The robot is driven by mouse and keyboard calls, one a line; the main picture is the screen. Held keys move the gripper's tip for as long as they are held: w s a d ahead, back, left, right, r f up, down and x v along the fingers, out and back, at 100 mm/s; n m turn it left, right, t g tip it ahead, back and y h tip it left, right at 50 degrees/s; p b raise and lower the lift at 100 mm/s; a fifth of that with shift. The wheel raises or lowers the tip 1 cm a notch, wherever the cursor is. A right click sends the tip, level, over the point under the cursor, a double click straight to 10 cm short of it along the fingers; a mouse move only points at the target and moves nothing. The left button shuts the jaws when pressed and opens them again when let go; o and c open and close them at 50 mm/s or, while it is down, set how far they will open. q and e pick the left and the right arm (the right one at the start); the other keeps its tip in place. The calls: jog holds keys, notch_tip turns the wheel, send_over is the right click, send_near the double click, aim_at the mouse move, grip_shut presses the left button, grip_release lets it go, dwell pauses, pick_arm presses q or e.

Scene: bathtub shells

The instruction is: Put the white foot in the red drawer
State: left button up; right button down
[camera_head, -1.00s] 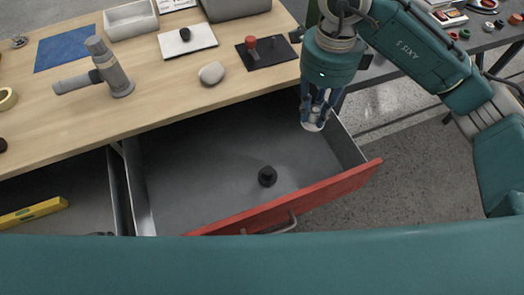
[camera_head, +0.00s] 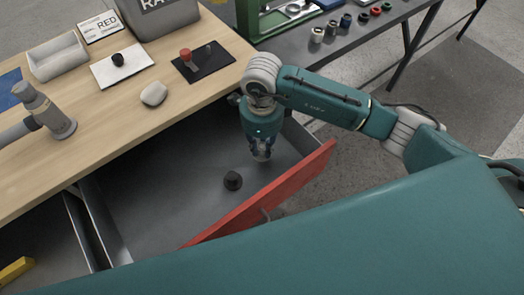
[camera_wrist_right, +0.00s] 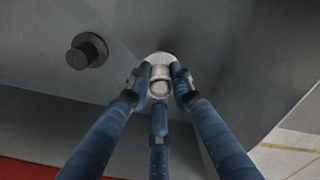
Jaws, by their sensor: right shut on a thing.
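The red drawer (camera_head: 292,191) is pulled open, with a red front panel and a grey inside. My right gripper (camera_head: 262,150) points down into its right part, near the side wall. In the right wrist view, the blue fingers of this gripper (camera_wrist_right: 160,88) are shut around the white foot (camera_wrist_right: 160,66), a small pale piece with a rounded flange. The foot is over the grey drawer floor; I cannot tell whether it touches. In the head view the fingers mostly hide it. My left gripper is not in view.
A black foot (camera_head: 232,181) stands on the drawer floor, also in the right wrist view (camera_wrist_right: 88,50). The wooden table (camera_head: 120,125) behind holds a grey pipe fitting (camera_head: 48,112), a pale stone (camera_head: 154,93) and a black plate (camera_head: 204,62). The drawer's middle is otherwise clear.

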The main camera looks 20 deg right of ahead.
aim_at(262, 154)
notch_tip(262, 154, down, 3)
jog(key=shift+f, duration=0.2)
jog(key=shift+f, duration=0.1)
jog(key=shift+f, duration=0.15)
jog(key=c, duration=1.5)
grip_release()
jog(key=shift+c, duration=0.2)
